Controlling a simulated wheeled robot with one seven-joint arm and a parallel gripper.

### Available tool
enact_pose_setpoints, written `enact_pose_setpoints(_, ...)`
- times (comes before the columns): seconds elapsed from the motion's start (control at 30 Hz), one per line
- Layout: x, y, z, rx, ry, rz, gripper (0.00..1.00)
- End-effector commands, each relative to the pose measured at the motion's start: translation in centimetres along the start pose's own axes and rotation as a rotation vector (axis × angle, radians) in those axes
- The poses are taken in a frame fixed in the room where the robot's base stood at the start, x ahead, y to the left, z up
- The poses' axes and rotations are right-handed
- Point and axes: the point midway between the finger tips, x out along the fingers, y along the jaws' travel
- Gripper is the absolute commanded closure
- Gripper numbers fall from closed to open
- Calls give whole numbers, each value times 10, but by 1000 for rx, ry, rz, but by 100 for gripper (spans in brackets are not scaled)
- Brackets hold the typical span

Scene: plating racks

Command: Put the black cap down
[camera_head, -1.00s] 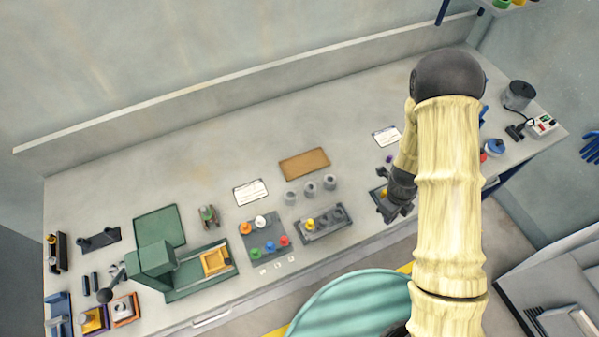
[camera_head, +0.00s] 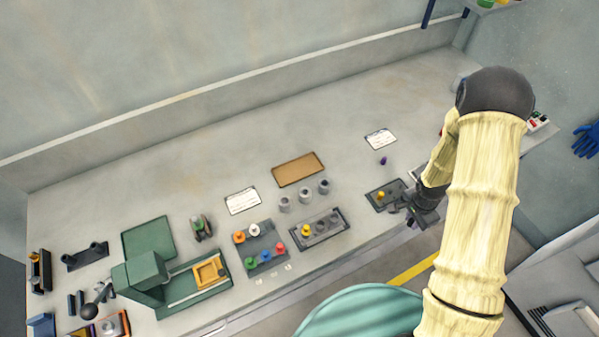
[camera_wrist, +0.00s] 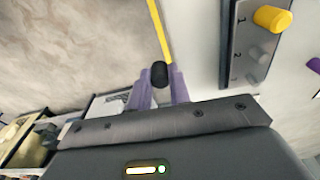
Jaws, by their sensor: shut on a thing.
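My gripper (camera_wrist: 160,90) is shut on the black cap (camera_wrist: 159,74), which shows between its fingertips in the wrist view. In the head view my gripper (camera_head: 411,214) is by the table's front edge, just right of a small dark rack (camera_head: 397,201); the cap cannot be made out there. In the wrist view the rack (camera_wrist: 238,72) is at the upper right, apart from the cap. It has numbered places, a yellow cap (camera_wrist: 272,18) at one end and grey pieces at the others. The cap appears against the floor side of the table edge.
A purple cap (camera_head: 383,160) lies on the table behind the rack. Another rack (camera_head: 319,231) with a yellow cap, a tray of coloured caps (camera_head: 259,246), grey cylinders (camera_head: 304,195) and a green machine (camera_head: 147,274) stand to the left. The back of the table is clear.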

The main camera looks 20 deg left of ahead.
Motion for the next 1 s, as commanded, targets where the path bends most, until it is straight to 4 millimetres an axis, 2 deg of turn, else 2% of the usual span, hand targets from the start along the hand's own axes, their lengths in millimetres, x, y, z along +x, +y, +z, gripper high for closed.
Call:
enact_pose_setpoints(0.2, 14, 5, -21, -389, 11, -52, 100)
enact_pose_setpoints(0.4, 19, 9, -32, -660, 23, -85, 100)
enact_pose_setpoints(0.57, 20, 10, -35, -735, 27, -94, 100)
enact_pose_setpoints(1.0, 19, 10, -35, -735, 26, -93, 100)
